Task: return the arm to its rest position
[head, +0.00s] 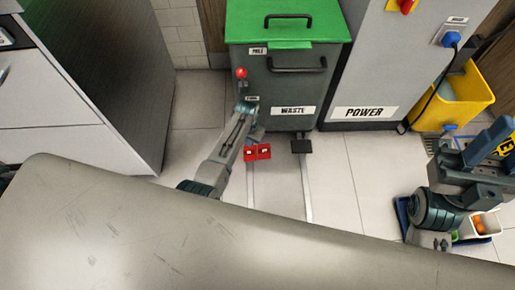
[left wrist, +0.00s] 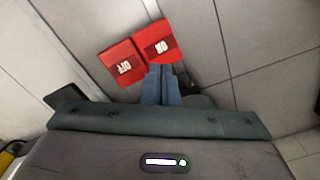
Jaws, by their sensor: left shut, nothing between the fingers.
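My left arm reaches forward over the floor in the head view. Its gripper (head: 257,136) points down near the red ON and OFF pads (head: 257,152). In the left wrist view the fingers of my left gripper (left wrist: 162,70) are together with nothing between them. Their tips overlap the near edge of the ON pad (left wrist: 157,42) in the picture, and the OFF pad (left wrist: 122,65) is beside it. I cannot tell whether the tips touch the pad. My right gripper (head: 475,160) is at the right edge of the head view, and its fingers are unclear.
A grey waste bin (head: 290,85) with a green lid stands ahead, beside a grey POWER cabinet (head: 385,60). A black pedal (head: 301,146) is at the bin's foot. A yellow bucket (head: 460,98) is at right. A dark-sided cabinet (head: 110,70) stands left. Floor between is open.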

